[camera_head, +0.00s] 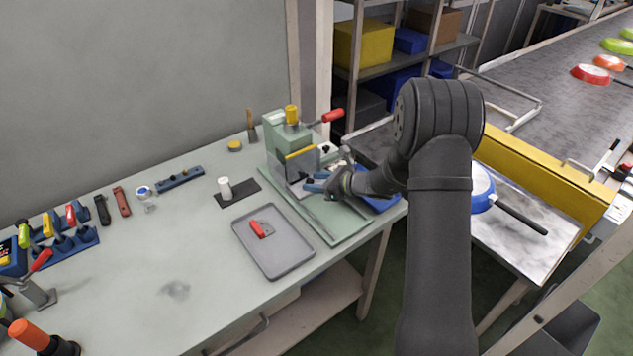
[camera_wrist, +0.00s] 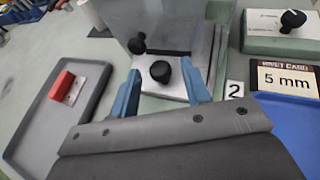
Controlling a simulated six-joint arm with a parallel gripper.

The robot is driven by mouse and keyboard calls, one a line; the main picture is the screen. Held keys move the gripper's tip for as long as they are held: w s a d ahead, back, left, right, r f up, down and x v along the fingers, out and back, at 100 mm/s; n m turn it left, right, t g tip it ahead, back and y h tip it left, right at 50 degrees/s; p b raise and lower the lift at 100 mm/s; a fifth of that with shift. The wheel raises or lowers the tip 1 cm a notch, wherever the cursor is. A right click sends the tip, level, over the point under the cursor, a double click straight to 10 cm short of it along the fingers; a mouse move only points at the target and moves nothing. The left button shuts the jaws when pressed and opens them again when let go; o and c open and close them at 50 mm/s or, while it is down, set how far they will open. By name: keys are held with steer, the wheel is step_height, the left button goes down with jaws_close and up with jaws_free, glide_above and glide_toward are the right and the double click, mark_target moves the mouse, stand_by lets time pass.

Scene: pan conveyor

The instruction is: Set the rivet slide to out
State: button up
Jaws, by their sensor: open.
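A green press (camera_head: 287,143) with a red-handled lever stands at the back right of the bench. In the wrist view, a pale metal plate (camera_wrist: 146,92) carries a round black knob (camera_wrist: 161,71); this looks like the rivet slide, though its in or out position is unclear. My gripper (camera_wrist: 160,72) has its blue fingers apart, one on each side of the knob. Whether they touch it is unclear. In the head view my gripper (camera_head: 314,183) is low at the front of the press, and my arm and the guard hide the knob.
A clear guard (camera_wrist: 172,22) with a second black knob (camera_wrist: 137,43) stands just beyond. A grey tray (camera_head: 276,268) with a red-handled piece (camera_head: 259,229) lies left. A "5 mm" rivet card (camera_wrist: 286,78), a blue tray (camera_wrist: 290,120) and a green box (camera_wrist: 265,40) are right.

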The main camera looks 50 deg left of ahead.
jaws_close()
steer(key=shift+d, duration=0.15)
steer(key=d, duration=1.6)
steer(key=shift+d, duration=0.3)
jaws_free()
steer(key=shift+d, duration=0.1)
steer(key=v, duration=1.7)
steer(key=shift+w+d, duration=0.15)
steer(key=shift+w, duration=0.05)
